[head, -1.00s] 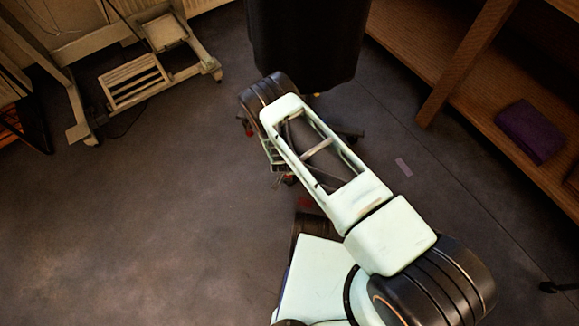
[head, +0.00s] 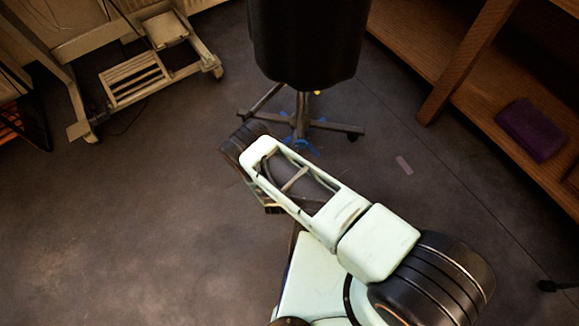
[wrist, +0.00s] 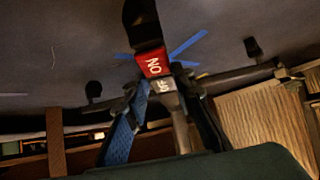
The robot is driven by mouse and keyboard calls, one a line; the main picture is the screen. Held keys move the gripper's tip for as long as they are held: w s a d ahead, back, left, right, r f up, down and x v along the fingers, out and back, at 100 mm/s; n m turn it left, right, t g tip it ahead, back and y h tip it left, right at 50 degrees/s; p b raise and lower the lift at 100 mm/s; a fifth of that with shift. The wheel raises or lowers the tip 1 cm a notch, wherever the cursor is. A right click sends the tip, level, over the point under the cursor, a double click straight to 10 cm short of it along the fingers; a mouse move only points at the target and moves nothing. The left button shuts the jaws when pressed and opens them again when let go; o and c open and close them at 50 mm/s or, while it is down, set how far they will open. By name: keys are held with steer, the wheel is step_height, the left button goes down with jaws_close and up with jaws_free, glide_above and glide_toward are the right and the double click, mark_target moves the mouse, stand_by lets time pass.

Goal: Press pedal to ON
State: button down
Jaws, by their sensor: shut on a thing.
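The pedal (wrist: 153,63) shows in the wrist view, with a red face lettered ON, upside down in the picture. A grey part (wrist: 161,86) with partly covered lettering adjoins it. The pedal sits by the wheeled base (wrist: 235,77) of a dark stand, which also shows in the head view (head: 300,121). My gripper (wrist: 163,88) has a finger on each side of the grey part and is shut on the pedal there. In the head view my arm hides the pedal and most of the gripper.
A large dark form (head: 307,45) tops the stand. Blue tape (wrist: 188,45) marks the floor by the base. A wooden shelf (head: 445,90) with a purple folded item (head: 531,130) stands right. A pale wheeled frame (head: 135,80) stands left. The floor (head: 120,220) at left is clear.

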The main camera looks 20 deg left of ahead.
steer(key=c, duration=1.6)
jaws_free()
steer(key=shift+r, duration=5)
